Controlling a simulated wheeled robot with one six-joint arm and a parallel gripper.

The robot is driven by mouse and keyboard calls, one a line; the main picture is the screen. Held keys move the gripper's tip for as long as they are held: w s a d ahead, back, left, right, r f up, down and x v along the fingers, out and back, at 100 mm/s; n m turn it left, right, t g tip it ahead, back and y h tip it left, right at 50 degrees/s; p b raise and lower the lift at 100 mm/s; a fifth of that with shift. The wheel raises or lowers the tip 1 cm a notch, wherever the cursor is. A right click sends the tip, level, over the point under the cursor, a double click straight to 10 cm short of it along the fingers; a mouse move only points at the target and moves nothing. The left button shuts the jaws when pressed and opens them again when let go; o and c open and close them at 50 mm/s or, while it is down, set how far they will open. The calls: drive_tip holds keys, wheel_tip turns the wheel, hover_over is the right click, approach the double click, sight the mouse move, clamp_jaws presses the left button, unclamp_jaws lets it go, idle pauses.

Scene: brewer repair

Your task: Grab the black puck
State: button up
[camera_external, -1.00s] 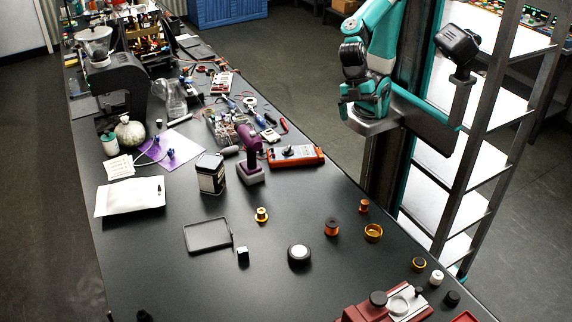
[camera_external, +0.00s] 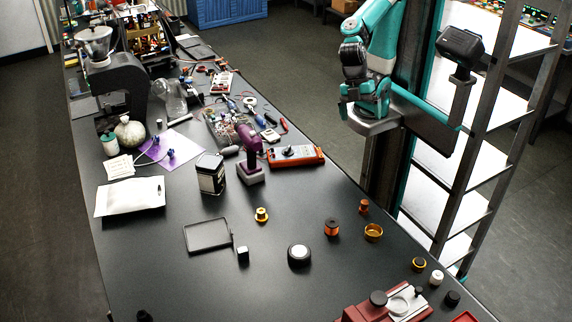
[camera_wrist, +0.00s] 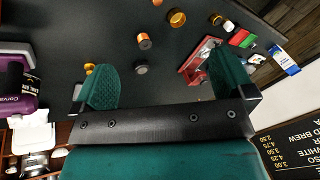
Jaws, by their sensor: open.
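A round black puck with a pale top (camera_external: 299,255) lies flat on the dark table in the external view. A dark round piece in the wrist view (camera_wrist: 141,69) appears to be the same one. A smaller plain black cylinder (camera_external: 452,298) stands at the table's near right; I cannot tell for certain which one the task names. My gripper (camera_external: 367,100) is raised at the table's far right side, well away from both. In the wrist view its two green fingers (camera_wrist: 165,65) are wide apart with nothing held between them.
An orange spool (camera_external: 331,227), a gold ring (camera_external: 373,233) and a yellow spool (camera_external: 261,214) stand around the pale-topped puck. A black tray (camera_external: 207,235) lies to its left. A red fixture (camera_external: 362,313) is at the near edge. A metal shelf rack (camera_external: 494,140) stands right of my arm.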

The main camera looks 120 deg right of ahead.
drive_tip(key=n+h+b, duration=0.3)
drive_tip(key=n+b, duration=0.3)
drive_tip(key=n, duration=0.7)
hover_over(299, 251)
drive_tip(key=d, duration=0.2)
wheel_tip(299, 251, down, 12)
drive_tip(key=f+p, duration=0.1)
drive_tip(key=f, duration=0.2)
drive_tip(key=a+f+p, duration=0.1)
drive_tip(key=f, duration=0.3)
drive_tip(key=f+p, duration=0.1)
drive_tip(key=f, duration=0.3)
drive_tip(key=shift+a, duration=0.25)
drive_tip(key=shift+a+f+p, duration=0.15)
drive_tip(key=shift+f+p, duration=0.6)
drive_tip(key=shift+f, duration=0.6)
drive_tip(key=shift+a+f+p, duration=0.1)
drive_tip(key=shift+f+p, duration=0.6)
drive_tip(key=shift+f, duration=0.65)
drive_tip(key=c, duration=1)
drive_tip(key=shift+r, duration=0.1)
drive_tip(key=shift+c, duration=0.7)
drive_tip(key=shift+r, duration=0.1)
